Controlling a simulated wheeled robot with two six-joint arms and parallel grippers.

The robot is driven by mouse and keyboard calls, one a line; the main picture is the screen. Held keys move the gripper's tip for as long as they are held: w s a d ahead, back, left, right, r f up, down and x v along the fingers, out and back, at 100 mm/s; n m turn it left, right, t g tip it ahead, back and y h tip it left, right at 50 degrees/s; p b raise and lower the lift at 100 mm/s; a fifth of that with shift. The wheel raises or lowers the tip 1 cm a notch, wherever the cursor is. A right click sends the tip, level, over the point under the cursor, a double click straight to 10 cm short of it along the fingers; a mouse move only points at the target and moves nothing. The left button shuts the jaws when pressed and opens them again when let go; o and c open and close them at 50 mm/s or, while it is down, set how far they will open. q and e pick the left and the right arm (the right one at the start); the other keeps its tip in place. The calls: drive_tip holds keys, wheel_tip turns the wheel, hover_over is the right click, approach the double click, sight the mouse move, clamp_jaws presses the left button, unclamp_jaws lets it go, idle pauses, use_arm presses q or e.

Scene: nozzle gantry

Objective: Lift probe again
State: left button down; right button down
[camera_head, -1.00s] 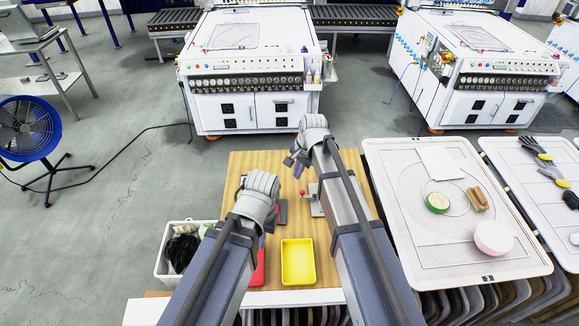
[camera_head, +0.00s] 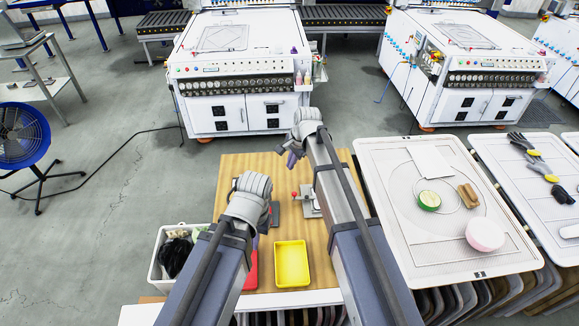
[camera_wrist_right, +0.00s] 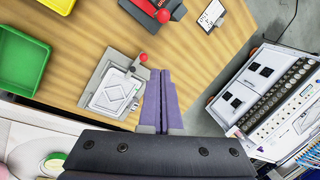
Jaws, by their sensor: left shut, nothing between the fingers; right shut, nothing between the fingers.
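I cannot pick out a part that is surely the probe. A small grey fixture with a pale plate (camera_wrist_right: 116,92) and a red ball knob (camera_wrist_right: 143,57) stands on the wooden table. Its knob also shows in the head view (camera_head: 294,194). My right gripper (camera_wrist_right: 160,72) has its purple fingers together and empty, beside the fixture in the picture; I see no contact. In the head view my right gripper (camera_head: 291,158) is above the far part of the table. My left gripper (camera_head: 238,184) is over the table's left side, shut, its fingertips mostly hidden by its wrist.
A red device with a second red knob (camera_wrist_right: 163,16) stands near the fixture. A yellow tray (camera_head: 292,264) and a red tray (camera_head: 251,270) lie nearer. A white bin (camera_head: 160,270) is at left. A white panel (camera_head: 400,250) with loose items lies at right.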

drive_tip(key=a+f+b, duration=0.5)
drive_tip(key=f+b, duration=0.3)
drive_tip(key=f, duration=0.1)
drive_tip(key=shift+s, duration=0.15)
drive_tip(key=shift+s+t, duration=0.2)
drive_tip(key=shift+t, duration=0.1)
drive_tip(key=shift+s+t+b, duration=0.5)
drive_tip(key=shift+t+b, duration=0.1)
idle(0.6)
